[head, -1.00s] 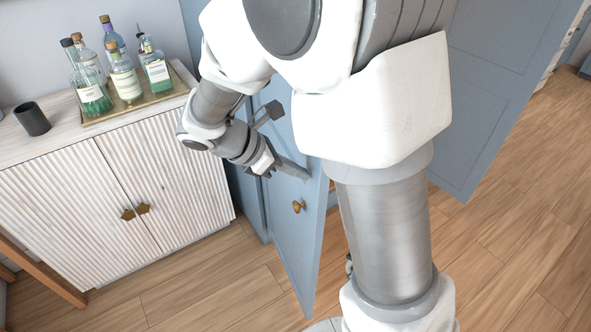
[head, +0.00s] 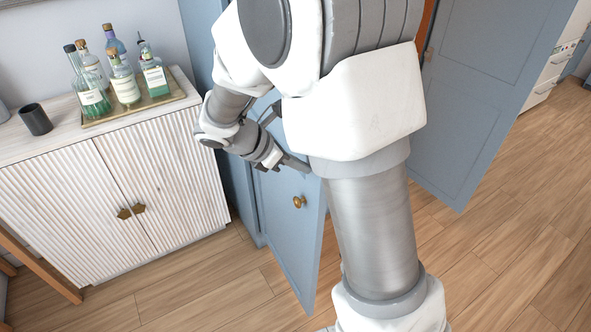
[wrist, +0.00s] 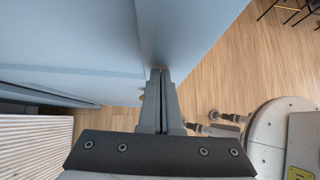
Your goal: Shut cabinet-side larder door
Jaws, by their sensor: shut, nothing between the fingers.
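The cabinet-side larder door (head: 283,238) is a blue panel with a brass knob (head: 299,201), standing open beside the white cabinet. My gripper (head: 298,164) is shut and empty, at the knob-side face of this door, above the knob and near the free edge. In the wrist view my gripper (wrist: 161,74) has its fingers together, their tips at or very close to the blue door (wrist: 80,45); I cannot tell whether they touch. My arm hides the door's upper part in the head view.
A white ribbed cabinet (head: 110,200) stands at left, with a tray (head: 160,98) of several bottles and a dark cup (head: 35,119) on top. Another blue door (head: 460,120) stands open at right. The wood floor (head: 500,240) is clear at right.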

